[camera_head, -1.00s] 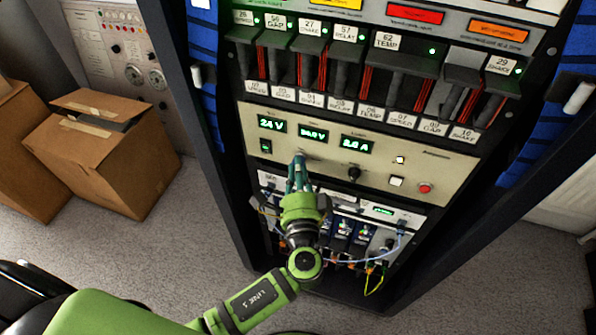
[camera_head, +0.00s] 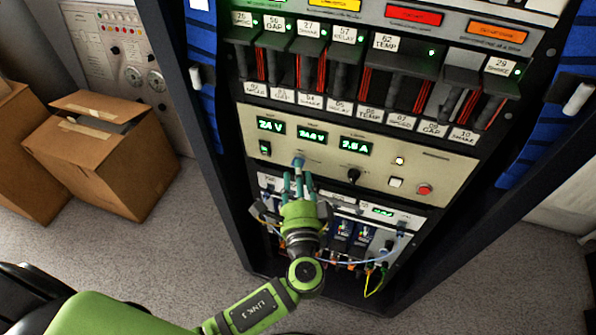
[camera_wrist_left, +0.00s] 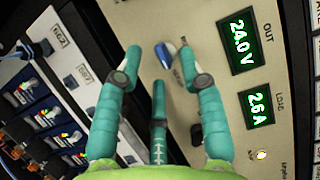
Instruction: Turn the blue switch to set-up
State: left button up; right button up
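The blue switch (camera_head: 298,161) is a small blue and white knob on the beige panel (camera_head: 450,160), below the green displays. It also shows in the left wrist view (camera_wrist_left: 163,56), between two of my fingertips. Its setting labels are too small to read. My left gripper (camera_head: 297,184) has several teal fingers and is just below the knob in the head view. In the left wrist view the gripper (camera_wrist_left: 156,62) has its fingers spread, with nothing held. I cannot tell whether a finger touches the knob. My right gripper is not in view.
A black knob (camera_head: 353,175), a white button (camera_head: 396,183) and a red button (camera_head: 425,190) sit to the right on the panel. Cabled modules (camera_head: 362,235) are below. Cardboard boxes (camera_head: 100,150) stand at left on clear floor.

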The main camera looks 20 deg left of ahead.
pick_arm(q)
jog(key=v, duration=1)
jog(key=shift+s, duration=0.3)
jog(key=s+a+f+g+h+p, duration=0.1)
jog(key=s+a+f+g, duration=0.15)
jog(key=f, duration=0.75)
jog(key=s+a+f+g+h, duration=0.15)
jog(key=f+g, duration=0.25)
jog(key=f, duration=0.6)
jog(key=s+a+f+g+h+p, duration=0.1)
jog(key=s+f+g, duration=0.2)
jog(key=f, duration=0.7)
jog(key=s+a+f+n+g+h, duration=0.1)
jog(key=s+a+f+n+g, duration=0.1)
jog(key=s+f+n, duration=0.2)
jog(key=s+a+f+n+g+h+p, duration=0.1)
jog(key=s+f, duration=0.4)
jog(key=s, duration=0.6)
jog(key=s+a+f+n+g+h, duration=0.1)
jog(key=s+a+f+n+g, duration=0.2)
jog(key=s+a+f+n, duration=0.1)
jog(key=s+a+n, duration=0.1)
jog(key=s+n, duration=0.1)
jog(key=s, duration=0.1)
jog(key=shift+s+f+n, duration=0.3)
jog(key=shift+f, duration=0.1)
